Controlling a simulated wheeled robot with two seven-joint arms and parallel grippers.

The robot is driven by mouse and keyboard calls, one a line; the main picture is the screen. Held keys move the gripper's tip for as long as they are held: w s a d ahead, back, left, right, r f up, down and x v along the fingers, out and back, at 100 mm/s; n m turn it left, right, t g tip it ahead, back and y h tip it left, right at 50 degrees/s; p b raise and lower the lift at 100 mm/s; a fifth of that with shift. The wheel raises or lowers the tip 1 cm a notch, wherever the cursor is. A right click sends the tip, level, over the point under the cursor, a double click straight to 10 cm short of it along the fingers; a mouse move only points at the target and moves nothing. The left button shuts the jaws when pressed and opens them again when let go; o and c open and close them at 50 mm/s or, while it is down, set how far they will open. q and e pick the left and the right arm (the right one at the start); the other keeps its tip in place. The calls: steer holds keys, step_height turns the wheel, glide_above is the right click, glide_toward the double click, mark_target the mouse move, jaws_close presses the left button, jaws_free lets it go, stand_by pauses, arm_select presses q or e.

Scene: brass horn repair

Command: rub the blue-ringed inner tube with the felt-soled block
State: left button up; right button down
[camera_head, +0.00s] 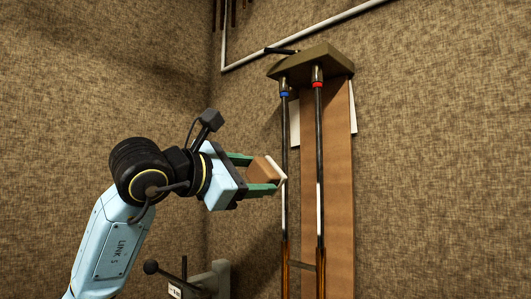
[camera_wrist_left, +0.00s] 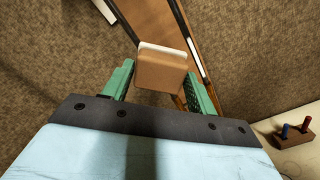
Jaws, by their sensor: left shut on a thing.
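The blue-ringed inner tube (camera_head: 285,150) hangs upright on the left, with its blue ring near the top. The red-ringed tube (camera_head: 319,140) stands parallel at its right. My left gripper (camera_head: 266,174) is shut on the felt-soled block (camera_head: 262,168), a brown block with a white sole. The block also shows between the green fingers in the left wrist view (camera_wrist_left: 162,72). Its white sole faces the blue-ringed tube and is close to it. I cannot tell whether they touch. My right gripper is not in view.
An olive clamp head (camera_head: 312,62) holds the tubes at the top, before a brown board (camera_head: 340,200). A grey fixture with a black ball-ended lever (camera_head: 150,267) stands lower left. A small brown stand with red and blue pegs (camera_wrist_left: 295,138) sits on a pale surface.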

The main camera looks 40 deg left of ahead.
mark_target(244, 172)
arm_select(q)
steer(key=shift+a+r+p, duration=0.15)
steer(key=shift+a+p, duration=0.5)
steer(key=shift+a, duration=0.15)
steer(key=shift+a+r+p, duration=0.1)
steer(key=shift+a+p, duration=0.55)
steer(key=shift+a, duration=0.15)
steer(key=shift+w+d+r+p, duration=0.1)
steer(key=shift+w+p, duration=0.65)
steer(key=shift+w, duration=0.45)
steer(key=shift+w+d+p, duration=0.1)
steer(key=shift+w+p, duration=0.6)
steer(key=shift+w, duration=1)
steer(key=shift+w+p, duration=0.65)
steer(key=shift+w, duration=0.35)
steer(key=shift+s+r+p, duration=0.15)
steer(key=shift+r+p, duration=1)
steer(key=shift+r, duration=0.45)
steer(key=shift+r+p, duration=3.8)
steer(key=shift+r, duration=1)
steer(key=shift+w+r, duration=0.2)
steer(key=shift+r, duration=1.35)
